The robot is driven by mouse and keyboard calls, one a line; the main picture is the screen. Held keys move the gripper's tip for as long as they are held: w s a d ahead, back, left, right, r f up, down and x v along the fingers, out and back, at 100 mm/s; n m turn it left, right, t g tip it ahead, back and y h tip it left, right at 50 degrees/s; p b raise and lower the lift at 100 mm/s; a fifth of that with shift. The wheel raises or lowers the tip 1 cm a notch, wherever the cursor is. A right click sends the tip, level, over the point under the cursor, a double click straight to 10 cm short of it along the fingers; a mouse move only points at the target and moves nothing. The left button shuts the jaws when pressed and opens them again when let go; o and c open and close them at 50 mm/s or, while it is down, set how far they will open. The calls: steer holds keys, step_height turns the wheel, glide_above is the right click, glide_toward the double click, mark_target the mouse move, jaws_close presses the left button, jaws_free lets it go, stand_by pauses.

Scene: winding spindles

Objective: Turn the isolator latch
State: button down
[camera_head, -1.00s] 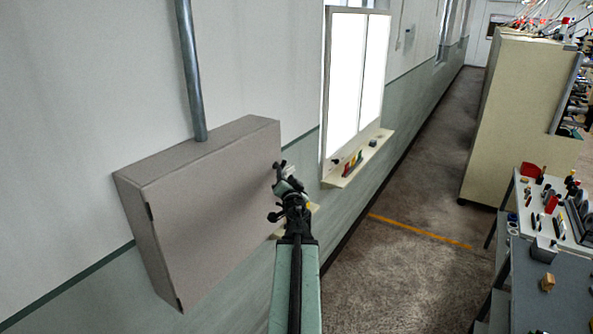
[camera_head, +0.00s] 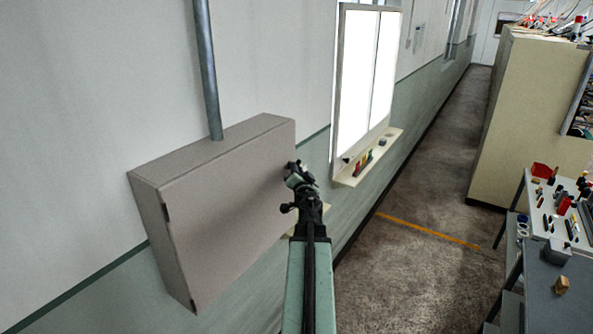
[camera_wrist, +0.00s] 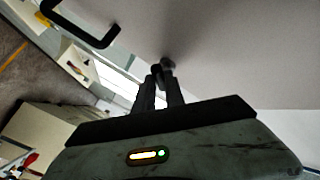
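The isolator box is a grey-brown wall cabinet (camera_head: 225,200) on the left wall in the head view. My gripper (camera_head: 294,168) is at the right part of its front face. In the wrist view my gripper (camera_wrist: 161,76) points at the face, its two dark fingers close together with a narrow gap. A small dark knob (camera_wrist: 166,64), which looks like the latch, is at the fingertips. I cannot tell whether the fingers grip it or only stand beside it. In the head view my gripper hides the latch.
A black bar handle (camera_wrist: 82,30) shows at upper left in the wrist view. A metal conduit (camera_head: 207,70) rises from the cabinet. The floor (camera_head: 420,265) between is clear.

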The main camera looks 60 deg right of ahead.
steer(key=n+t+b, duration=0.2)
steer(key=n+b, duration=0.1)
steer(key=b, duration=0.2)
steer(key=f+n+t+b, duration=0.1)
steer(key=n+t+b, duration=0.2)
steer(key=n+b, duration=0.1)
steer(key=n+t+h+b, duration=0.1)
steer(key=n+t+b, duration=0.2)
steer(key=b, duration=0.3)
steer(key=shift+d+f+n, duration=0.3)
steer(key=shift+d, duration=0.1)
steer(key=shift+n+t, duration=0.3)
steer(key=shift+t, duration=0.1)
steer(key=c, duration=1.4)
jaws_free()
steer(key=shift+w+a+r, duration=0.1)
steer(key=shift+b, duration=0.3)
